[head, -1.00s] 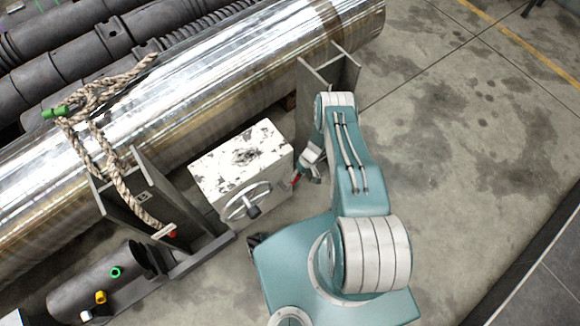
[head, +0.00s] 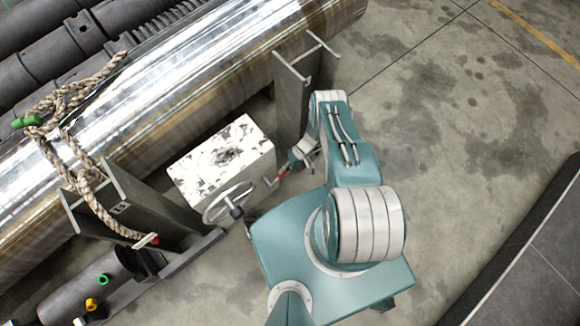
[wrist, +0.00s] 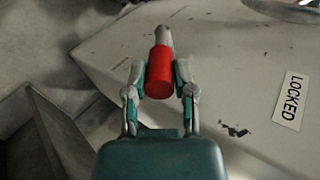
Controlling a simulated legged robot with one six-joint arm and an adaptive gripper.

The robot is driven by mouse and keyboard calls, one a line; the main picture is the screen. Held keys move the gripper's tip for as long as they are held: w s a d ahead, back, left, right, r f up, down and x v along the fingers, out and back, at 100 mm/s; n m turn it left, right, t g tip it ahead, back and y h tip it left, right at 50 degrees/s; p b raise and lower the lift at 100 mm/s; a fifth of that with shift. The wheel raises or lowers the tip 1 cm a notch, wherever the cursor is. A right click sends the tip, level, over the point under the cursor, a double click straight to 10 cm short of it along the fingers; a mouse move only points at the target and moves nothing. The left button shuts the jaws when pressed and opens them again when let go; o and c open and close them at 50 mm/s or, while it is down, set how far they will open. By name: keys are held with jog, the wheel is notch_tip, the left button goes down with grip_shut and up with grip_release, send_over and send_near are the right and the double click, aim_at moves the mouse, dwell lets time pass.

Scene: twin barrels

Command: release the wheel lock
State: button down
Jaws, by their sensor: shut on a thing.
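A white, scuffed box (head: 222,158) stands beside the big steel cylinder. A spoked handwheel (head: 230,203) with a dark knob is on its front. A red-handled lock part (head: 282,173) with a grey metal end is at the box's right side. My gripper (head: 292,163) reaches it from the right. In the wrist view the red handle (wrist: 159,72) sits between both fingers of my gripper (wrist: 160,80), which is shut on it. A white "LOCKED" label (wrist: 288,102) is on the box face to the right. I cannot tell how far the grey end sits in the box.
A steel cylinder (head: 130,110) lies on grey supports (head: 297,100), with rope (head: 88,190) looped at its left. A dark cylinder with coloured fittings (head: 85,292) lies at lower left. Concrete floor to the right is clear up to a dark edge strip.

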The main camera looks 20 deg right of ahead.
jog(key=shift+w+d+f+y, duration=0.15)
jog(key=shift+w+f+y, duration=0.05)
jog(key=shift+y, duration=0.2)
jog(key=shift+d, duration=0.15)
jog(key=shift+w, duration=0.1)
jog(key=shift+c, duration=2.4)
grip_release()
jog(key=shift+o, duration=0.2)
jog(key=v, duration=1.2)
jog(key=shift+f, duration=0.15)
jog(key=shift+w, duration=0.1)
